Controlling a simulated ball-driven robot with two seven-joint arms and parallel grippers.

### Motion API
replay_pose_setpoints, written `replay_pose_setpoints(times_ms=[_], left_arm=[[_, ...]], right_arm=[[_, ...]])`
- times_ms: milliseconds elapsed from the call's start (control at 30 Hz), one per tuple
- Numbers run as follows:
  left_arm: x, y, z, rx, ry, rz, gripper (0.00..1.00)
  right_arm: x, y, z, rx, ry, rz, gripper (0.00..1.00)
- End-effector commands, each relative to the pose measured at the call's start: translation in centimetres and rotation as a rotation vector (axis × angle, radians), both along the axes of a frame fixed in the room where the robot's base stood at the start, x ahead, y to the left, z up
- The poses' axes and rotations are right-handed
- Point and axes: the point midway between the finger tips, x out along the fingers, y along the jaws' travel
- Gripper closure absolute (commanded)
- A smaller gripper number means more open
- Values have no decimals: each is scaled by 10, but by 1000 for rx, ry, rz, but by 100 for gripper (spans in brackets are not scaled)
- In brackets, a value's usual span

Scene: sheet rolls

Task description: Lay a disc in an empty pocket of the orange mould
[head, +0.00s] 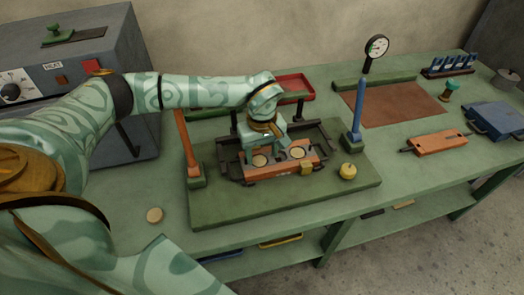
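The orange mould (282,171) lies in a dark frame on the green base board in the middle of the bench. Two pale round shapes show on its top, one at the left (260,161) and one at the right (297,152); I cannot tell whether these are discs or bare pockets. My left gripper (266,150) points down over the mould's back part and hides some of its top. Its fingertips are too small and covered to tell whether they hold anything. A loose pale disc (154,215) lies on the bench at the front left. My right gripper is not in view.
An orange post (187,150) and a blue post (357,112) flank the mould. A yellow knob (347,171) sits at the board's right. A grey heater box (75,70) stands at the back left. Another orange block (440,143) and a blue case (494,120) lie right.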

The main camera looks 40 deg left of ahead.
Motion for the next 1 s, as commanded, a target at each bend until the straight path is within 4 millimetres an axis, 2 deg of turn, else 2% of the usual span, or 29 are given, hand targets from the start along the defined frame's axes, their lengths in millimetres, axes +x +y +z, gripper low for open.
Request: replay_pose_setpoints(times_ms=[333, 467, 567, 900, 1000], left_arm=[[-4, 3, -2, 5, 15, 8, 38], [-3, 3, 8, 6, 13, 9, 38], [-2, 3, 28, 7, 8, 8, 38], [2, 0, 121, 3, 0, 2, 38], [2, 0, 140, 3, 1, 2, 38]], right_arm=[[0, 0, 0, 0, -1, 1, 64], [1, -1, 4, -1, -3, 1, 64], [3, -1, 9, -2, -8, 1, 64], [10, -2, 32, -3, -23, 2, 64], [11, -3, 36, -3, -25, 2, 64]])
